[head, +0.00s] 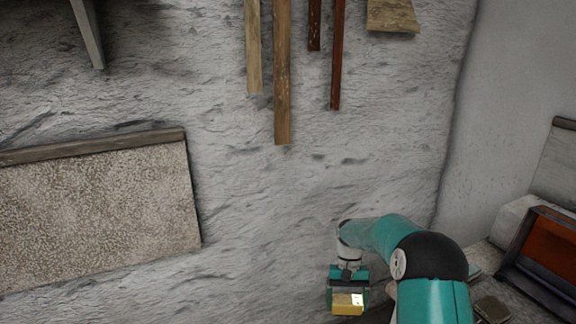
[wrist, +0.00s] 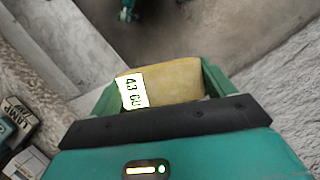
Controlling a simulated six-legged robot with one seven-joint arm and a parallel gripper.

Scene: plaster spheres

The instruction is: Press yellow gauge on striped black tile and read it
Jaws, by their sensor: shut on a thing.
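The yellow gauge (head: 346,308) is a small block held in my gripper (head: 348,284) at the lower middle of the head view. In the wrist view the yellow gauge (wrist: 175,80) sits between the two green fingers of my gripper (wrist: 160,85), which are shut on it. A white label or display on its left part carries dark characters that look like "43 60", tilted and partly hard to read. The gauge appears held clear of any surface, though I cannot be sure. I cannot make out a striped black tile in either view.
A speckled slab (head: 100,210) with a wooden top edge is at left in the head view. Several wooden planks (head: 282,75) are at the top. A dark box with an orange panel (head: 550,245) is at right. Small lettered boxes (wrist: 15,115) are at left in the wrist view.

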